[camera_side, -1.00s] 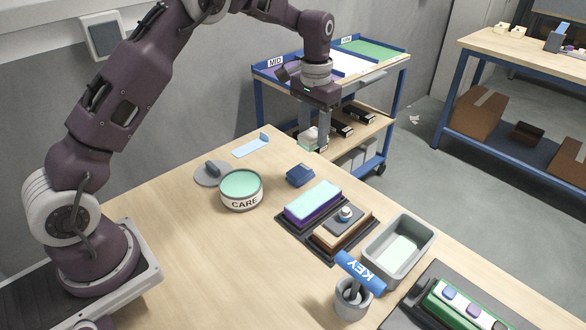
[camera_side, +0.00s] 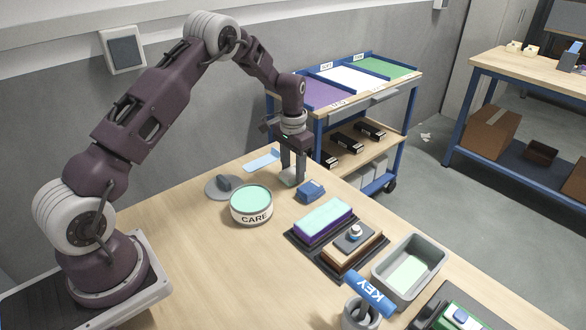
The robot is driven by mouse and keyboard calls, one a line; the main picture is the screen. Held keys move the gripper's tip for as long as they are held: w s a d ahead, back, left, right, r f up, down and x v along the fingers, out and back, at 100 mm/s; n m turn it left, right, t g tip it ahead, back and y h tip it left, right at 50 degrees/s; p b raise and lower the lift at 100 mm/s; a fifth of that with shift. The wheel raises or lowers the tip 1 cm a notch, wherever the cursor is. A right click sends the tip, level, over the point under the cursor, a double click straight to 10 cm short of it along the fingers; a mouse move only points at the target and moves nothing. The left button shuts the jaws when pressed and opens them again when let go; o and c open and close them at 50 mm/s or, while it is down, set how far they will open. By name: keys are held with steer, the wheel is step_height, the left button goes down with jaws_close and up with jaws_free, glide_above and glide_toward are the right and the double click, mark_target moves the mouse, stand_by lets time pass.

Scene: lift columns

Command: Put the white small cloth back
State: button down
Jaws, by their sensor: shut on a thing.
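My gripper (camera_side: 292,172) points down near the back edge of the wooden table. Its fingers are shut on a small whitish bundle, which looks like the white small cloth (camera_side: 289,179). The cloth is partly hidden by the fingers, and I cannot tell whether it touches the table. It is behind and to the right of the round CARE tin (camera_side: 251,212), just left of the small blue block (camera_side: 311,191). A flat light-blue piece (camera_side: 262,160) lies to its left.
A grey lid (camera_side: 223,187) lies beside the tin. A dark tray (camera_side: 298,247) holds two layered blocks. A blue cart (camera_side: 317,140) stands behind.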

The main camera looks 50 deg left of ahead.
steer(key=c, duration=0.7)
jaws_free()
steer(key=shift+f, duration=0.1)
steer(key=shift+c, duration=0.2)
step_height(320, 180, up, 12)
steer(key=r, duration=0.1)
step_height(320, 180, up, 6)
steer(key=t, duration=0.1)
glide_above(293, 171)
steer(key=s+d, duration=0.3)
steer(key=s+d+r+t, duration=0.2)
steer(key=s+d+r, duration=0.4)
steer(key=s+r, duration=0.25)
steer(key=s+d+t, duration=0.1)
steer(key=s+d, duration=0.2)
steer(key=s, duration=0.8)
steer(key=s+d+f+t, duration=0.1)
steer(key=s+d, duration=0.2)
steer(key=s, duration=0.8)
steer(key=shift+f+t, duration=0.25)
steer(key=shift+t, duration=0.05)
